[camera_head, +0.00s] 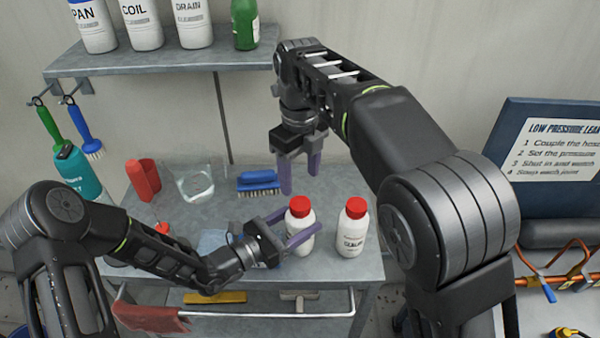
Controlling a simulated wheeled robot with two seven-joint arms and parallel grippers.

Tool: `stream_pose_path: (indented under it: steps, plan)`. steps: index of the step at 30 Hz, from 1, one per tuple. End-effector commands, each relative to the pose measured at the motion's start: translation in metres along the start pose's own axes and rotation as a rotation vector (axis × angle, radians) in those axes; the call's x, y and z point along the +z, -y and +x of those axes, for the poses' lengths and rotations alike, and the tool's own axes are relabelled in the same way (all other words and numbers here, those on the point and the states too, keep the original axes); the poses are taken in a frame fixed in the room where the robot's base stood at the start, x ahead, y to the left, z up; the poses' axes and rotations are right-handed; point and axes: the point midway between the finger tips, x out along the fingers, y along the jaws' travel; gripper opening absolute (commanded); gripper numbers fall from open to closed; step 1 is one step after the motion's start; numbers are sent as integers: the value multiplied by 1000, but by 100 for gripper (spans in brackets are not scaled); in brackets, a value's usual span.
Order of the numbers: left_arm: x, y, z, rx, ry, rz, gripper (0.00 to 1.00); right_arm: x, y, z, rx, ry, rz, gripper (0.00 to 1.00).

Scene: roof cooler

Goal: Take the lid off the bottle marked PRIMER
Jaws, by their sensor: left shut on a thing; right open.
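Two white bottles with red lids stand on the grey workbench (355,270). My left gripper (298,226) is shut around the body of the left bottle (302,219), below its red lid (300,206). The fingers cover much of its label, so I cannot read it. The right bottle (350,238) also has its red lid (357,207) on; its dark label is too small to read surely. My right gripper (301,177) is open and empty, pointing down, and appears just above and behind the left bottle's lid.
A blue brush (258,180), a clear container (194,182) and a red object (143,179) sit on the bench behind my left arm. A teal bottle (78,172) is at the left. A shelf (160,62) with several bottles hangs above. A rail (260,314) runs along the front.

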Motion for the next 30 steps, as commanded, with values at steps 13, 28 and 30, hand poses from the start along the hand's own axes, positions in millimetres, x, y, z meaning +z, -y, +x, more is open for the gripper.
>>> stream_pose_path:
  steps: [13,28,30]
  plan:
    - [0,0,0,0,0,0,0,0,0,9,0,-3,-3,60]
    - [0,0,0,0,0,0,0,0,0,74,0,-2,-3,60]
    - [0,0,0,0,0,0,0,0,0,78,0,-2,-4,60]
